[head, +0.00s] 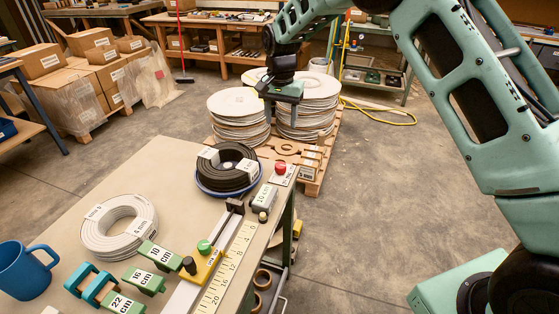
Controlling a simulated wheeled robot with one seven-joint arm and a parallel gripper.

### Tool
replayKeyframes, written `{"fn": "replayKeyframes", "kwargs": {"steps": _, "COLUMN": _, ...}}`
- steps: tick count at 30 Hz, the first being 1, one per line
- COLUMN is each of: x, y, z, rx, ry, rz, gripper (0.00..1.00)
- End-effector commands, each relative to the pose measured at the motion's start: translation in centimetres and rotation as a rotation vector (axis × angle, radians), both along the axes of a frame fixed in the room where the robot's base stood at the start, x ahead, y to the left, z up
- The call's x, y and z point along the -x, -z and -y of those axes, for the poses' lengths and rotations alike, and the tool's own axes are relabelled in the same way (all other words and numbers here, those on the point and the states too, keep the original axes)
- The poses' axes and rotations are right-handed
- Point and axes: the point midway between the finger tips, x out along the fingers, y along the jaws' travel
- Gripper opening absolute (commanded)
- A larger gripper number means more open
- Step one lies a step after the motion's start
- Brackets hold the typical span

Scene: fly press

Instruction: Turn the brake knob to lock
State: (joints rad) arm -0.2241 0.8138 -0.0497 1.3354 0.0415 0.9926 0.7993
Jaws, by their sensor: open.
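A small red knob (281,167) stands on a white labelled plate at the far right corner of the bench. A green knob (204,246) and a black knob (189,265) sit at the yellow slider (207,267) on the ruler rail. The labels are too small to read, so I cannot tell for sure which is the brake knob or how it is turned. My gripper (267,112) hangs in the air above and beyond the bench's far corner, in front of the stacked discs in the picture. It is open and apart from every knob.
The bench (150,185) bears a white cable coil (119,226), a black coil (228,168), a blue mug (25,270), green length blocks (162,255) and a grey 10 kg weight (264,198). A pallet with disc stacks (239,115) stands beyond.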

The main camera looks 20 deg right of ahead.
Motion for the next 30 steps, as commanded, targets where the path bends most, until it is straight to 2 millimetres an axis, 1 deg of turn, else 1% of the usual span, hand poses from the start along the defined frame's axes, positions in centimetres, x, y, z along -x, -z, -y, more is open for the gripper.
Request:
{"fn": "replayKeyframes", "kwargs": {"steps": 18, "x": 0.2, "y": 12.3, "z": 0.0, "rx": 0.0, "ry": -0.004, "rz": -0.005, "gripper": 0.55}}
{"fn": "replayKeyframes", "kwargs": {"steps": 21, "x": 0.2, "y": 13.9, "z": 0.0, "rx": -0.001, "ry": -0.003, "rz": -0.004, "gripper": 0.55}}
{"fn": "replayKeyframes", "kwargs": {"steps": 24, "x": 0.1, "y": 15.0, "z": -0.1, "rx": -0.001, "ry": -0.003, "rz": -0.003, "gripper": 0.55}}
{"fn": "replayKeyframes", "kwargs": {"steps": 30, "x": 0.1, "y": 16.0, "z": -0.1, "rx": -0.002, "ry": -0.003, "rz": -0.001, "gripper": 0.55}}
